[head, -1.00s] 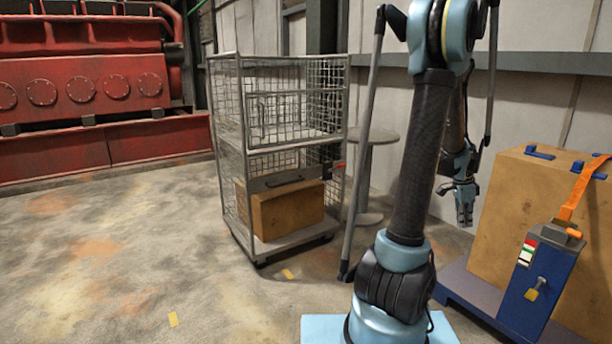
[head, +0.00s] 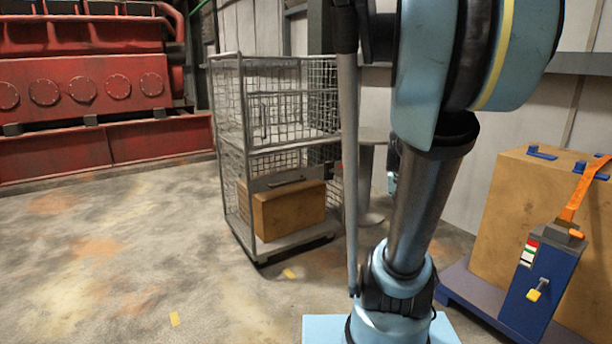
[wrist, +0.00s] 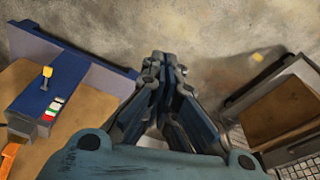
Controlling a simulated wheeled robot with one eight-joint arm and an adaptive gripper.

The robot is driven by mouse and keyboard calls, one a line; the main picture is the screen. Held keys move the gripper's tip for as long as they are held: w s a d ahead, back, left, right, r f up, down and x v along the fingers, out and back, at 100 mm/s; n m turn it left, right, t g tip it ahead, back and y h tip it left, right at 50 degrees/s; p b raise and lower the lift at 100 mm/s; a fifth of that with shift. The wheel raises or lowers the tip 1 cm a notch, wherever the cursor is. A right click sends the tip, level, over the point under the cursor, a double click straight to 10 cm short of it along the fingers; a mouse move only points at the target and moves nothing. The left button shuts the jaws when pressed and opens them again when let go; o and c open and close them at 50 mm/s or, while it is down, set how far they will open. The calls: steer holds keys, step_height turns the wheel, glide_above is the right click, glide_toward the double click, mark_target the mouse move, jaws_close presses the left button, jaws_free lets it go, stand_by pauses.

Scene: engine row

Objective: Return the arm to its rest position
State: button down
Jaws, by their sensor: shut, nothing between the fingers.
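My arm (head: 425,200) stands in the middle right of the head view, its upper part large and close to the camera. My gripper (wrist: 165,62) shows in the wrist view with its fingertips together and nothing between them, above the bare concrete floor. In the head view the gripper is hidden behind my arm.
A wire cage trolley (head: 243,150) holding a brown box (head: 288,208) stands left of my arm. A round grey table (head: 372,135) is behind the arm. At right, a large brown crate (head: 525,200) stands behind a blue box (head: 540,290). The floor (head: 120,260) at left is clear.

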steer(key=s+a+f+n+y, duration=0.1)
steer(key=s+a+f+n, duration=0.3)
steer(key=s+a+n, duration=0.4)
steer(key=shift+s+a+f+t, duration=0.3)
steer(key=shift+s+a+t, duration=0.1)
steer(key=shift+s+a, duration=0.85)
